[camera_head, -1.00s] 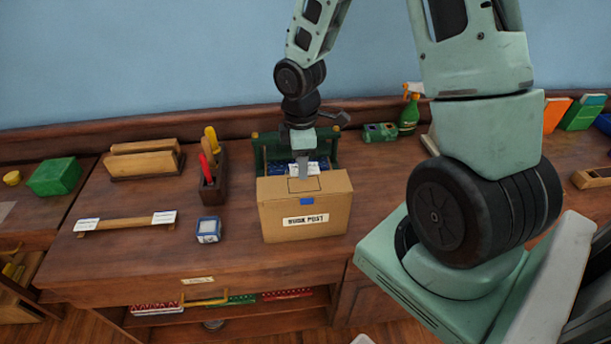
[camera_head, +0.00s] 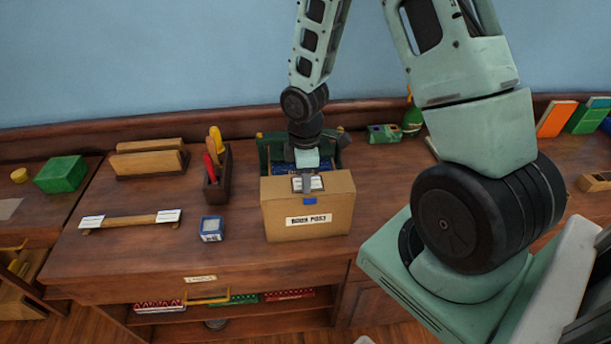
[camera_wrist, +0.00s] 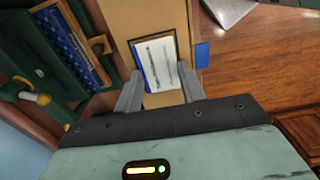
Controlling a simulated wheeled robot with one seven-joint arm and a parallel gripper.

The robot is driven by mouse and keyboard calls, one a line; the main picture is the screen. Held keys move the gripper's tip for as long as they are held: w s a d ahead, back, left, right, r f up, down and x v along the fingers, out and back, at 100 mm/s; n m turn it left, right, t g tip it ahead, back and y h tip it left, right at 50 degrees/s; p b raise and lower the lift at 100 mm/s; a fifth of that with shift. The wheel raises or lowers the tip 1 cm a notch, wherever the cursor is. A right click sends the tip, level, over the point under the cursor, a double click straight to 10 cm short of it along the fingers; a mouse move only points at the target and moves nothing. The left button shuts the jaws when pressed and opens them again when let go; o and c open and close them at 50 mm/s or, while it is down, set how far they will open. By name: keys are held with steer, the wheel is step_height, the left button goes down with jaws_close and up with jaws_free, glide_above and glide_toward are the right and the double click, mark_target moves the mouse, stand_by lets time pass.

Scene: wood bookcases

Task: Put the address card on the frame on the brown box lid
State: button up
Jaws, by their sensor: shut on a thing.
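The brown box (camera_head: 308,222) stands on the desk with its BOOK POST label facing me. Its lid (camera_head: 275,187) is flat on top. My gripper (camera_head: 307,184) is low over the lid, shut on the address card (camera_head: 317,184). In the wrist view the card (camera_wrist: 157,62) is white with dark lines and a blue strip, between the fingers of my gripper (camera_wrist: 161,76). A dark outline, the frame (camera_wrist: 177,47), shows around the card's edges. The card looks to be over or inside it; I cannot tell whether it touches the lid (camera_wrist: 165,15).
A green rack (camera_head: 263,150) stands close behind the box. A blue-and-white small box (camera_head: 211,229) and a tool holder (camera_head: 216,175) stand to its left. A wooden bar with white cards (camera_head: 130,221) lies farther left. The desk in front of the rack's left is partly clear.

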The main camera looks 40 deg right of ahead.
steer(key=shift+s+a+f, duration=0.1)
steer(key=shift+s+f, duration=0.25)
steer(key=shift+f, duration=0.4)
steer(key=o, duration=0.9)
steer(key=shift+s, duration=0.1)
steer(key=shift+f, duration=0.1)
steer(key=shift+r, duration=0.45)
step_height(320, 180, up, 12)
steer(key=w+r, duration=0.1)
steer(key=s+a+r+m, duration=0.1)
steer(key=s+a+r, duration=0.1)
steer(key=s+a, duration=0.4)
steer(key=s+a+r+m, duration=0.1)
steer(key=s+a+r, duration=0.1)
steer(key=s+a, duration=0.4)
steer(key=s+a+r+m, duration=0.1)
steer(key=s+a+r, duration=0.1)
steer(key=s+a, duration=0.4)
steer(key=shift+a+y+p, duration=0.3)
steer(key=shift+a+p, duration=0.05)
steer(key=shift+a, duration=1.9)
